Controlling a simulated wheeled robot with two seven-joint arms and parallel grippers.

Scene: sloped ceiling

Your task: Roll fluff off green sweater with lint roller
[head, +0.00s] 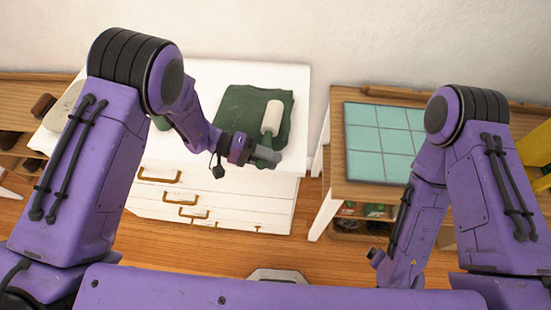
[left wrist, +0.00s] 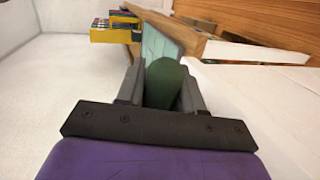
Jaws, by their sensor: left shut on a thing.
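The dark green sweater (head: 236,108) lies folded on top of the white dresser (head: 205,87). The lint roller (head: 272,117) has a white cylinder, which is over the right part of the sweater; I cannot tell whether it touches the cloth. My left gripper (head: 266,154) is shut on the roller's handle at the dresser's front edge. In the left wrist view, the green handle (left wrist: 163,85) sits between the two grey fingers. No separate fluff can be made out. My right gripper (head: 377,258) hangs low at the right, by the wooden table, its jaws unclear.
A wooden table (head: 337,187) with a teal tiled mat (head: 381,138) stands to the right, across a narrow gap. A brown brush (head: 43,104) and a pale rounded object (head: 66,104) are at the far left. My left forearm covers part of the dresser top.

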